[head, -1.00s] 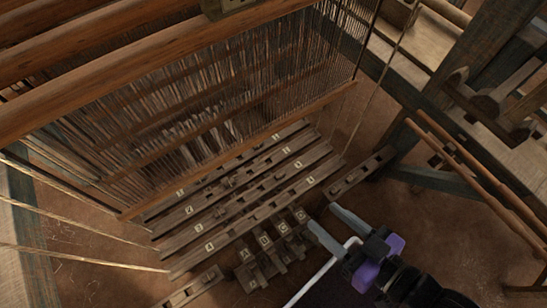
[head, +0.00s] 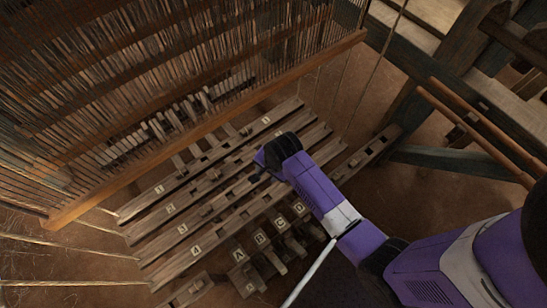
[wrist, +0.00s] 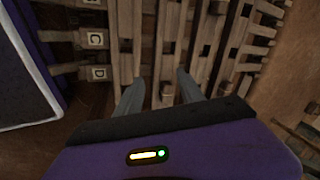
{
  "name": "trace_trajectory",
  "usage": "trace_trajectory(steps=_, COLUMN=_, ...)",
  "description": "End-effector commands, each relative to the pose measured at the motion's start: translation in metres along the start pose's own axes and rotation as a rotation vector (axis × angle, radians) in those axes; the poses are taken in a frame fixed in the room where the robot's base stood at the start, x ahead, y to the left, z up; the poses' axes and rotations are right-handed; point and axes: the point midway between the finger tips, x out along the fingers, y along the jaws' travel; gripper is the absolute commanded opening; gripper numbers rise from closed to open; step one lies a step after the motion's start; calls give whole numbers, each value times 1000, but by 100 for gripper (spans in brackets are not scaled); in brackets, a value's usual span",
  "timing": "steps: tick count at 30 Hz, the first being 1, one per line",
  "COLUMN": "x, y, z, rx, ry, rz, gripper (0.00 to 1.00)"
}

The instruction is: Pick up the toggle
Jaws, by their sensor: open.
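My gripper (wrist: 160,78) points down over the wooden slats in the wrist view, its two grey fingers apart with nothing held. A small pale wooden piece (wrist: 167,93), which looks like a toggle, shows between the fingers, close to the right one. I cannot tell its height relative to the fingertips. In the head view my purple arm reaches over the right part of the slats and hides the fingers and this piece. Similar small wooden pieces sit along the other slats, one of them (head: 205,210) left of my arm.
Long parallel slats (head: 165,240) lie under the loom's hanging cords and wooden bar (head: 205,127). Short pieces lettered C (wrist: 96,39) and D (wrist: 99,73) stand left of my gripper. A blue-grey frame post (head: 445,60) rises at the right.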

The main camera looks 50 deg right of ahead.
Motion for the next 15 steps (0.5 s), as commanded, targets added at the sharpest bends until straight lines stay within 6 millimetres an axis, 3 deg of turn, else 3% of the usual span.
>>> trace_trajectory(steps=1, x=11, y=-8, z=-17, rx=54, ry=-1, rz=37, gripper=45)
trace_trajectory(steps=6, x=16, y=-18, z=-54, rx=218, ry=-7, rz=170, gripper=45)
trace_trajectory(steps=10, x=13, y=-21, z=-72, rx=292, ry=-4, rz=230, gripper=45)
trace_trajectory(steps=15, x=17, y=-19, z=-78, rx=325, ry=-2, rz=261, gripper=45)
